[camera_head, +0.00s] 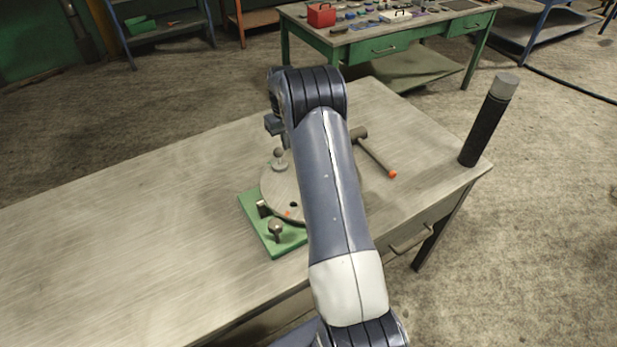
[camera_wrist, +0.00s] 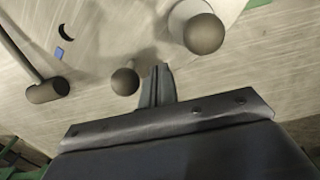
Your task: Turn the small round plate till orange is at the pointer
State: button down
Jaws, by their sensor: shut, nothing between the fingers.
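The round plate (camera_head: 274,186) is pale and sits on a green base (camera_head: 256,224); my arm hides its right part. A small orange mark (camera_head: 287,213) shows near its front edge, beside a dark hole. A ball knob (camera_head: 279,153) on a pale round foot stands at its far left; what looks like the same knob (camera_wrist: 203,33) shows in the wrist view. I cannot make out a pointer for certain. My gripper (camera_wrist: 158,72) is shut and empty, its tips beside a second ball knob (camera_wrist: 125,80); I cannot tell whether they touch. A blue mark (camera_wrist: 59,52) and a dark crescent show there.
A hammer-like tool (camera_head: 375,155) with an orange tip lies right of my arm. A dark cylinder with a grey top (camera_head: 488,120) stands at the table's right corner. A metal knob (camera_head: 275,228) is on the base's front. The table (camera_head: 120,240) is clear to the left.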

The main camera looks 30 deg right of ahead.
jog(key=shift+a, duration=0.2)
jog(key=shift+a, duration=0.3)
jog(key=shift+r, duration=0.1)
notch_tip(320, 180, up, 3)
jog(key=shift+f+p, duration=0.2)
jog(key=shift+p, duration=0.6)
notch_tip(320, 180, up, 6)
